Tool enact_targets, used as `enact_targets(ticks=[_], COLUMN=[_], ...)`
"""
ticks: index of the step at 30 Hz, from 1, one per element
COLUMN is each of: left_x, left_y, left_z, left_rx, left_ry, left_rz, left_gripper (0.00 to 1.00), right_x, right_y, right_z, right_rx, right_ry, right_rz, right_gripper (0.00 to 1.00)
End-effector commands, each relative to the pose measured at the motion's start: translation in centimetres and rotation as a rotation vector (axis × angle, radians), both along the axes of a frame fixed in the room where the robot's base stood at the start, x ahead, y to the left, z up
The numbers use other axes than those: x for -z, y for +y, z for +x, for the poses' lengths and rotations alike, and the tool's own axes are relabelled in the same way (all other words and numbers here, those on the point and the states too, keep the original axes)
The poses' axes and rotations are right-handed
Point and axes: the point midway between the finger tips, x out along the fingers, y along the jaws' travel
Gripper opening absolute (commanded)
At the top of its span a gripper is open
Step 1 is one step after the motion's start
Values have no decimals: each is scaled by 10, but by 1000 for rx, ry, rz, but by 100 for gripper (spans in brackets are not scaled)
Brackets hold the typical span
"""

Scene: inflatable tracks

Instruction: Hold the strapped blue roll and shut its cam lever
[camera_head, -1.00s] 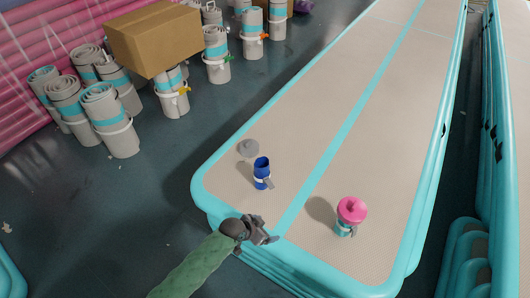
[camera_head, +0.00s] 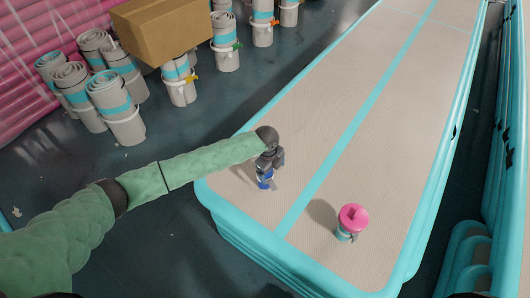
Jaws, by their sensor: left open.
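The blue roll (camera_head: 264,183) stands upright on the inflatable track near its left edge. My left arm comes in from the left, and my left gripper (camera_head: 266,166) is over the roll's upper part, its jaws open. The gripper hides most of the roll, along with the strap and cam lever. I cannot tell whether the fingers touch the roll. My right gripper is out of view.
A pink-topped roll (camera_head: 351,218) stands to the right, past the teal stripe. The beige track (camera_head: 390,110) is clear farther back. Strapped grey rolls (camera_head: 115,105) and a cardboard box (camera_head: 160,32) are at the back left.

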Motion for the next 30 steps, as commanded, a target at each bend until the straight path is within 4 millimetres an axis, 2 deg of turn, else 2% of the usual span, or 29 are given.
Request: enact_targets(ticks=[1,6,12,17,24,30], left_x=[-10,-22,-25,-11,21,42], left_y=[6,20,26,26,26,26], left_z=[9,23,28,27,27,27], left_rx=[41,140,177,176,175,176], left_ry=[-5,2,8,10,9,9], left_rz=[33,105,132,133,133,131], left_gripper=[89,89,89,89,89,89], right_x=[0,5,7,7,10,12], right_y=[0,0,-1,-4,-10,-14], right_z=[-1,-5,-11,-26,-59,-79], right_rx=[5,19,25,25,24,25], right_ry=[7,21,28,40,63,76], right_rz=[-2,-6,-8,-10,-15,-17], right_gripper=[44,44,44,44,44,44])
